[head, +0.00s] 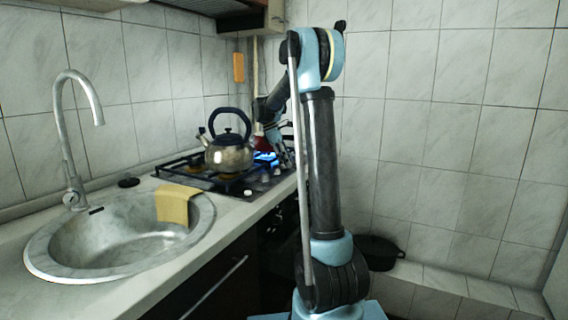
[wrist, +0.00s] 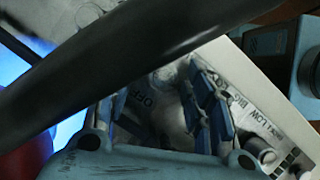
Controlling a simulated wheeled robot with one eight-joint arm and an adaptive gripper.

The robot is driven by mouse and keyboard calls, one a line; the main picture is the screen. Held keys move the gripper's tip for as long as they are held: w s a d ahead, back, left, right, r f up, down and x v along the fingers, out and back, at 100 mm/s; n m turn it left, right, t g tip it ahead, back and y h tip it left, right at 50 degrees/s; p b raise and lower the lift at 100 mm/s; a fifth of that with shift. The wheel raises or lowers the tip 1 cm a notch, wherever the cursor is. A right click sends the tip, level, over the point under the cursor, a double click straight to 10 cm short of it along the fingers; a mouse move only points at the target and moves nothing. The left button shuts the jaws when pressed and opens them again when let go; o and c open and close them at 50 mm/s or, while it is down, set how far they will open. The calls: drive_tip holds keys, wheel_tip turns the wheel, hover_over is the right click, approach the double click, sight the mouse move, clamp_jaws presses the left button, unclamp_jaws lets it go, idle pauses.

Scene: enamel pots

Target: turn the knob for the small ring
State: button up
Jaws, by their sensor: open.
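My gripper (head: 284,158) is over the right edge of the hob (head: 225,183), near the row of pale knobs. In the wrist view my gripper (wrist: 165,112) is open, with blue-padded fingers on both sides of a pale, blurred knob (wrist: 170,98). "OFF" and "LOW" markings show on the panel around it. I cannot tell whether the fingers touch it. Another knob (wrist: 264,152) is at the lower right of the wrist view. A blue flame (head: 265,157) burns at the far right of the hob, beside my gripper. Which knob serves the small ring does not show.
A steel kettle (head: 229,153) stands on the hob. A red pot (head: 267,138) is partly hidden behind my arm, close to the flame. A sink (head: 120,235) with a yellow cloth (head: 177,204) is at left. A black pan (head: 378,251) sits low on the right.

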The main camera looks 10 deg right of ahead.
drive_tip(key=v, duration=0.7)
drive_tip(key=shift+r, duration=0.35)
drive_tip(key=shift+w+a, duration=0.1)
drive_tip(key=shift+a, duration=0.05)
drive_tip(key=s+a+r+n+t, duration=0.1)
drive_tip(key=s+a+r+n, duration=0.15)
drive_tip(key=r, duration=0.55)
drive_tip(key=shift+n, duration=0.45)
drive_tip(key=x, duration=1.1)
drive_tip(key=w+x, duration=0.1)
drive_tip(key=x, duration=0.4)
drive_tip(key=shift+w+a+f, duration=0.1)
drive_tip(key=shift+a+f, duration=0.2)
